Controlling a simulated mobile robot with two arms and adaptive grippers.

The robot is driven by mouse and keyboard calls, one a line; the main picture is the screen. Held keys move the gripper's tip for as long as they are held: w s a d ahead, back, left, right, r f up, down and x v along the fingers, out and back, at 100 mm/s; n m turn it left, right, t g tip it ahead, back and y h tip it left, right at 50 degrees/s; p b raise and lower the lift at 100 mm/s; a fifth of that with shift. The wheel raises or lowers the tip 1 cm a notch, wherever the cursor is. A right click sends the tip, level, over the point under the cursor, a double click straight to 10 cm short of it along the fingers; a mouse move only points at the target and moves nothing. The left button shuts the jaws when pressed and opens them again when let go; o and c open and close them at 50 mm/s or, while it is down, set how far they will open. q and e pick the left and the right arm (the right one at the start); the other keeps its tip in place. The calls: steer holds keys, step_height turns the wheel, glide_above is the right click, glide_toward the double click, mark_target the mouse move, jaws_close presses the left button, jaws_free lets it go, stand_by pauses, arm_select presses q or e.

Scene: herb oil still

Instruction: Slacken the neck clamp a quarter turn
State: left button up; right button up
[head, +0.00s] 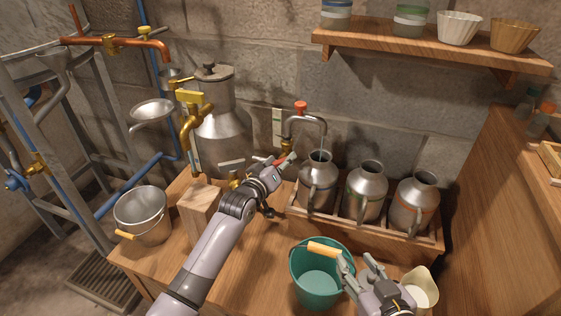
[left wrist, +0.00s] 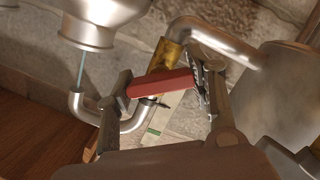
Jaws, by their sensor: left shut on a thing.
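My left gripper (head: 280,162) is at the pipework to the right of the big metal still (head: 222,125). In the left wrist view my left gripper (left wrist: 166,88) is shut on a red handle (left wrist: 160,83), with a finger at each end. The handle lies beside a brass collar (left wrist: 168,52) on a bent metal pipe (left wrist: 225,42). I cannot tell for sure how the handle joins the neck clamp, as the gripper hides part of it.
Several metal cans (head: 366,195) stand in a wooden crate (head: 375,230) right of my left gripper. A red-topped tap (head: 300,108) rises behind. A wooden block (head: 198,211) and a grey bucket (head: 143,218) stand left. A cream jug (head: 422,284) is near my right gripper.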

arm_select(q)
steer(key=shift+n, duration=0.4)
steer(key=shift+f+n, duration=0.15)
steer(key=shift+n, duration=0.45)
steer(key=shift+h, duration=0.4)
steer(key=shift+n, duration=0.5)
arm_select(e)
steer(key=shift+w+a+r+t, duration=0.1)
steer(key=shift+w+r+t, duration=0.15)
steer(key=shift+r, duration=0.2)
steer(key=shift+w+a+r+t, duration=0.1)
steer(key=shift+w+r+t, duration=0.05)
steer(key=shift+r+t, duration=0.25)
arm_select(q)
steer(key=shift+b, duration=0.3)
arm_select(e)
steer(key=shift+r, duration=0.1)
arm_select(q)
steer(key=n+b, duration=0.1)
steer(key=n, duration=0.1)
steer(key=shift+n+h, duration=0.3)
steer(key=shift+h, duration=0.1)
steer(key=shift+n, duration=0.4)
arm_select(e)
step_height(320, 180, up, 7)
steer(key=w+a+t+y, duration=0.1)
steer(key=t, duration=0.3)
steer(key=shift+a+y, duration=0.2)
steer(key=shift+y, duration=0.2)
